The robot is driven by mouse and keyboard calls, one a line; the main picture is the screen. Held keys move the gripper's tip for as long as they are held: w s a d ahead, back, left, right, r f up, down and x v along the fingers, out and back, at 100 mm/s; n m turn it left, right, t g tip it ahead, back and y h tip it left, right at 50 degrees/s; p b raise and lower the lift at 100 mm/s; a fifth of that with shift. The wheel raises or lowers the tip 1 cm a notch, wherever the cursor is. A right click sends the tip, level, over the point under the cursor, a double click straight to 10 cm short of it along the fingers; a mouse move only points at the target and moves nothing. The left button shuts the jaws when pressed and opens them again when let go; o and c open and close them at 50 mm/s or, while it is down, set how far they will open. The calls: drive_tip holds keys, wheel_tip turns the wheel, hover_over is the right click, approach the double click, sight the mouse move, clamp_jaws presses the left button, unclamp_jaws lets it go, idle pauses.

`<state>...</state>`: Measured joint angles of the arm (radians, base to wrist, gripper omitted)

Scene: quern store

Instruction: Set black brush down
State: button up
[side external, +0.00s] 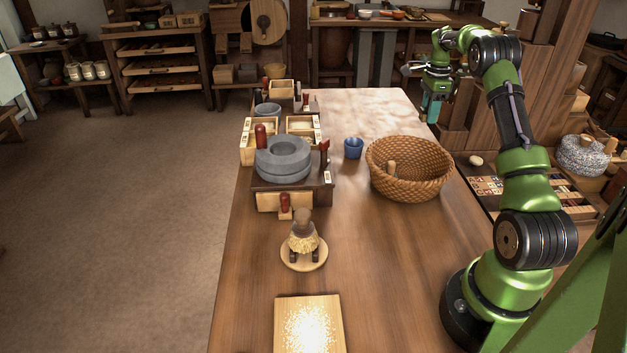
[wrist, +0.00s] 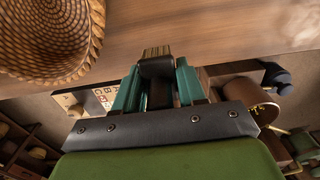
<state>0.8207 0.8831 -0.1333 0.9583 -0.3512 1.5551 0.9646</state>
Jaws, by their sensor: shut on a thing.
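My gripper (side external: 432,110) is raised near the far right edge of the table, beyond the basket. It also shows in the wrist view, where its two green fingers (wrist: 157,86) are shut on the black brush (wrist: 157,68). The brush shows as a dark block with a striped tan and brown part at its far end. Its lower part is hidden between the fingers. In the side view I cannot make the brush out clearly. The wooden table (side external: 385,257) lies partly under the gripper in the wrist view, with the table edge crossing behind the fingers.
A woven basket (side external: 410,172) holding a wooden piece stands left of the gripper in the wrist view. A blue cup (side external: 353,148), stone quern (side external: 284,160), straw-skirted item on a round stand (side external: 303,262) and pale board (side external: 309,325) occupy the table. The pale far end (side external: 370,105) is largely clear.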

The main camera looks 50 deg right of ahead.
wheel_tip(320, 180, down, 10)
drive_tip(key=shift+f, duration=0.1)
idle(0.4)
drive_tip(key=shift+f, duration=0.1)
drive_tip(key=o, duration=1.1)
drive_tip(key=shift+c, duration=0.2)
